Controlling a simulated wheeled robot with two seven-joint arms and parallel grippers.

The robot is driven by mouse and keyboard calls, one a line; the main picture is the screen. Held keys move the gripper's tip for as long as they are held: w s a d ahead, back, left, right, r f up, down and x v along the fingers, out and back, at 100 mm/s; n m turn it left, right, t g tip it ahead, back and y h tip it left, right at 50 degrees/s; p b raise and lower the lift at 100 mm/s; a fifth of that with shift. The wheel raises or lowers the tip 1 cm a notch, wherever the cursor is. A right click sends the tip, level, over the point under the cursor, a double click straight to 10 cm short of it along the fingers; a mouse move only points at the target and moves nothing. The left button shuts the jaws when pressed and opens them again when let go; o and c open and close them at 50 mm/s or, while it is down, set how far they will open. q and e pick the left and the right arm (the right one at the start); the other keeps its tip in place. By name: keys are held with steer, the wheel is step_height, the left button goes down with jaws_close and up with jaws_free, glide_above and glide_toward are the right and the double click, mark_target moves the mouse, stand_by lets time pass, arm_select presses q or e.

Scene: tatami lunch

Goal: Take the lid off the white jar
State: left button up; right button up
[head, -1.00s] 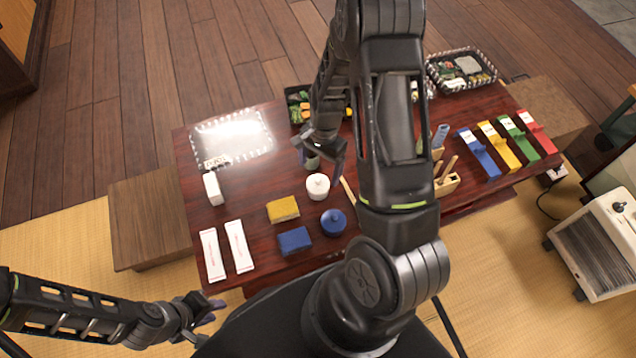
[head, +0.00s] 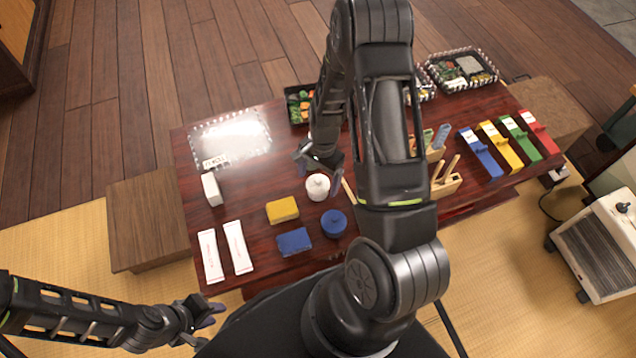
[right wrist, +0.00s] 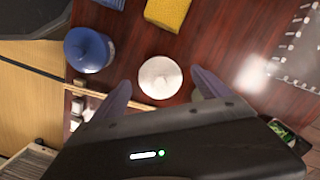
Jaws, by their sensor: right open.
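The white jar (head: 318,188) stands upright on the dark red table, with its round white lid (right wrist: 160,76) on top and a small knob at the lid's centre. My right gripper (head: 321,160) is open and empty, just behind and above the jar in the head view. In the right wrist view, the open fingers (right wrist: 163,92) lie to either side of the jar's near edge, apart from it. My left gripper (head: 208,308) is low at the left, in front of the table and away from the jar. Its finger opening is too small to judge.
A blue lidded jar (head: 334,223) stands close in front of the white jar. A yellow sponge (head: 283,209) and a blue block (head: 294,241) lie to the left. Wooden holders (head: 446,185) stand to the right. A clear tray (head: 231,140) lies at the back left.

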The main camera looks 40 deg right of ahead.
steer(key=shift+c, duration=0.3)
steer(key=c, duration=1.4)
